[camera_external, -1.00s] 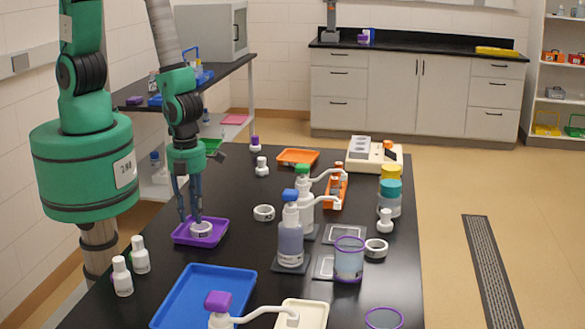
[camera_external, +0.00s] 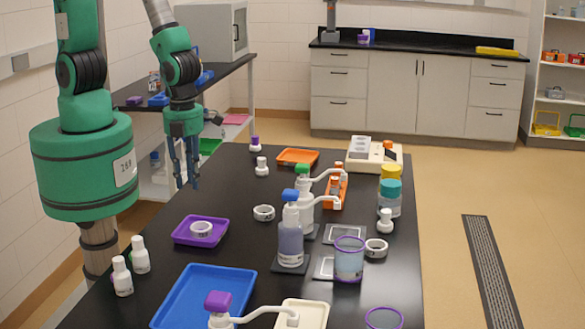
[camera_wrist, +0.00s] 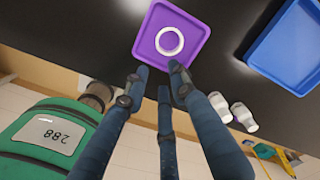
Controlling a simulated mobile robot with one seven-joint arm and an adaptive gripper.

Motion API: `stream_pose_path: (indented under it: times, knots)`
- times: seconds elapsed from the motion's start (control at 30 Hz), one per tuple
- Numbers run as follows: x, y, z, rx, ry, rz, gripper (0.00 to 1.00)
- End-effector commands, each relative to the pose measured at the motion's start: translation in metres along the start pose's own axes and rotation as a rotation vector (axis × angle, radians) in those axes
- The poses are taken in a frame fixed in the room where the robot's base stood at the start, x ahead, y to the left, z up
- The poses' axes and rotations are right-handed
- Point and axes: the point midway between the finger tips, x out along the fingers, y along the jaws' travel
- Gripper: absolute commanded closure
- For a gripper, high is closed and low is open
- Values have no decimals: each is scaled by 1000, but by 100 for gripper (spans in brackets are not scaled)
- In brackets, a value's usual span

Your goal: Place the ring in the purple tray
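A white ring (camera_external: 201,228) lies flat inside the purple tray (camera_external: 180,238) on the black bench. In the wrist view the ring (camera_wrist: 169,30) sits near the middle of the purple tray (camera_wrist: 193,60), touching no finger. My gripper (camera_external: 187,186) is raised above the bench, behind the tray in the external view. Its fingers are apart with nothing between them, and the gripper (camera_wrist: 160,78) shows empty in the wrist view too. Two other white rings lie on the bench, one near the middle (camera_external: 264,213) and one at the right (camera_external: 376,249).
A blue tray (camera_external: 172,313) and two small white bottles (camera_external: 123,277) are in front of the purple tray. Pump bottles (camera_external: 290,240) stand to its right. An orange tray (camera_external: 298,150) lies at the back.

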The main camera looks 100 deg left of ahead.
Motion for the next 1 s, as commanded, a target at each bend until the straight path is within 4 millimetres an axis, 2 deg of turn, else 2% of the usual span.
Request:
stream_pose_path:
  times: [0.4,0.57,0.67,0.77,1.0]
  knots:
    - [0,0,0,0,0,0,75]
    - [-8,-2,3,-28,0,-9,75]
    - [-22,-4,8,-83,1,-24,75]
    - [-47,-6,17,-172,3,-49,75]
    - [-132,1,50,-509,22,-135,75]
